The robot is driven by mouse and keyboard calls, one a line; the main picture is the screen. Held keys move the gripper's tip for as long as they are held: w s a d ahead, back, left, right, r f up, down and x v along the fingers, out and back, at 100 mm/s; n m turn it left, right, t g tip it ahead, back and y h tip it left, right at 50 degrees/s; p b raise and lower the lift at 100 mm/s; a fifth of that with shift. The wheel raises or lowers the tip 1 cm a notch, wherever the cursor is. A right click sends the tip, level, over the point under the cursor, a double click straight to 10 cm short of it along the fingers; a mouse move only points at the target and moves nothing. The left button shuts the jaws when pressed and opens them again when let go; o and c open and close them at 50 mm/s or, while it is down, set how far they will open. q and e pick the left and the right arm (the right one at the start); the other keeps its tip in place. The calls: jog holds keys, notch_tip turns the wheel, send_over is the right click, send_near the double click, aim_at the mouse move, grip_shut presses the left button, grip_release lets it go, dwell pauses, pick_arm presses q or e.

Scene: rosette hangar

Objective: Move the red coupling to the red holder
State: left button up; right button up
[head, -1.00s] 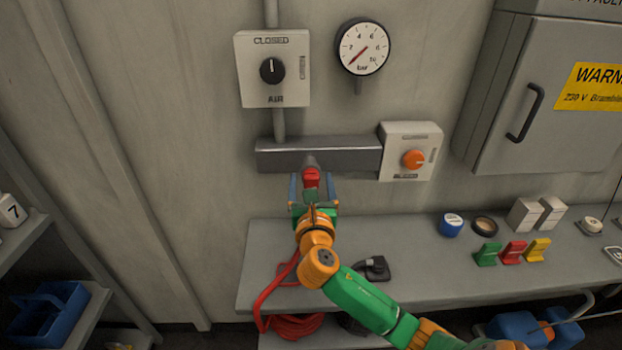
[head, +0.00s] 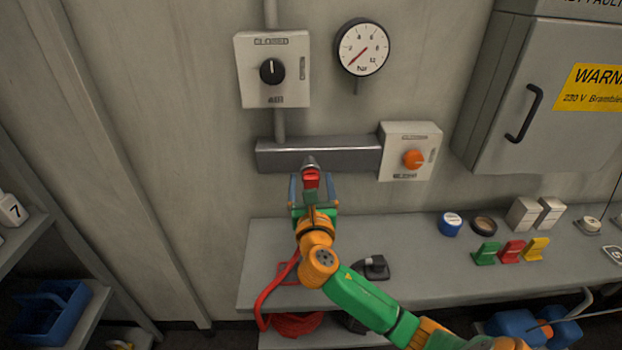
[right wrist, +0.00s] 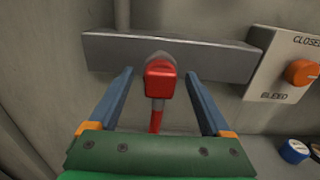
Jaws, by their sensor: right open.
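The red coupling (head: 311,180) sits at a short grey stub on the front of a grey wall bar (head: 345,157). In the right wrist view the coupling (right wrist: 160,80) shows between my fingers, with a red hose hanging from it. My right gripper (right wrist: 160,92) is open, one finger on each side of the coupling, with gaps on both sides. In the head view the gripper (head: 311,190) partly hides the coupling's lower part. The red holder (head: 512,252) stands on the bench between a green and a yellow holder. My left gripper is not in view.
The bench (head: 400,240) carries a blue tin (head: 450,224), white boxes (head: 523,214) and a black object (head: 372,268). A red hose coil (head: 296,324) lies below. A bleed switch box (head: 410,152) is right of the bar, an air valve box (head: 272,70) above it.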

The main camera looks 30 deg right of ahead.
jog(key=shift+p, duration=0.35)
grip_shut()
dwell(0.3)
jog(key=shift+s+a+f, duration=0.1)
jog(key=shift+s, duration=0.05)
